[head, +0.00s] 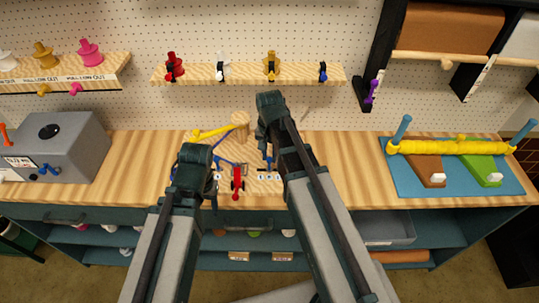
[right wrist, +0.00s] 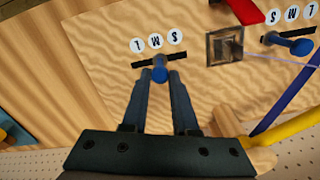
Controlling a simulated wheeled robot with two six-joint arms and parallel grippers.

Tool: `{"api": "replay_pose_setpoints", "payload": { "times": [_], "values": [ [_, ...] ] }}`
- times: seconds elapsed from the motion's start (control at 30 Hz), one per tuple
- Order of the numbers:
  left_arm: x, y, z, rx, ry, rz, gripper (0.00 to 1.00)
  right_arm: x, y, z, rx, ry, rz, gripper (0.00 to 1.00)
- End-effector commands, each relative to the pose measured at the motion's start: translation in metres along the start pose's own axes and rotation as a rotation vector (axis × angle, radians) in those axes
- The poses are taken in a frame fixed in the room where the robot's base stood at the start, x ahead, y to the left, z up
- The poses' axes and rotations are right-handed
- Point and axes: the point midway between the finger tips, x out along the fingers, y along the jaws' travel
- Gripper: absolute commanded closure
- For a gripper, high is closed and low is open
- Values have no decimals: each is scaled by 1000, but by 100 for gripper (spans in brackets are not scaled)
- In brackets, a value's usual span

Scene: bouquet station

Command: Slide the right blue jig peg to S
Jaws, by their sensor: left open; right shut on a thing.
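The right blue jig peg (right wrist: 160,75) stands in a short dark slot beside round white labels L, M and S in the right wrist view. It sits near the middle of the slot, by M. My right gripper (right wrist: 159,77) is shut on the peg, one finger on each side. In the head view the right gripper (head: 267,155) reaches down over the right part of the jig board, and the peg is small there. The other blue peg (right wrist: 300,46) stands in its own labelled slot. My left gripper (head: 212,186) is open near the jig's left side, partly hidden by its arm.
A red lever piece (head: 238,180) stands between the two slots. A yellow bar (head: 220,131) and a wooden post (head: 240,122) are behind. A grey box (head: 60,145) stands left; a blue mat (head: 400,182) with a yellow roll (head: 450,147) lies right. Bench between jig and mat is clear.

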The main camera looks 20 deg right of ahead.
Motion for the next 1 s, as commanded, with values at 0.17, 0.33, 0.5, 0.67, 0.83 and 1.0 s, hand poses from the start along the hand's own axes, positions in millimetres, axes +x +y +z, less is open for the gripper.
{"api": "replay_pose_setpoints", "payload": {
  "times": [0.17, 0.33, 0.5, 0.67, 0.83, 1.0],
  "values": [
    [0, 0, 0, 0, 0, 0, 43, 0, 0, 0, 0, 0, 0, 100],
    [0, 0, 0, 0, 0, 0, 43, 0, 0, 0, 0, 0, 0, 100],
    [0, 0, 0, 0, 0, 0, 43, 0, 0, 0, 0, 0, 0, 100],
    [0, 0, 0, 0, 0, 0, 43, 0, 0, 0, 0, 0, 0, 100],
    [0, 0, 0, 0, 0, 0, 43, 0, -2, 0, -1, 0, 0, 100],
    [0, 0, 0, 0, 0, 0, 43, 0, -22, 6, -4, 0, 0, 100]
  ]
}}
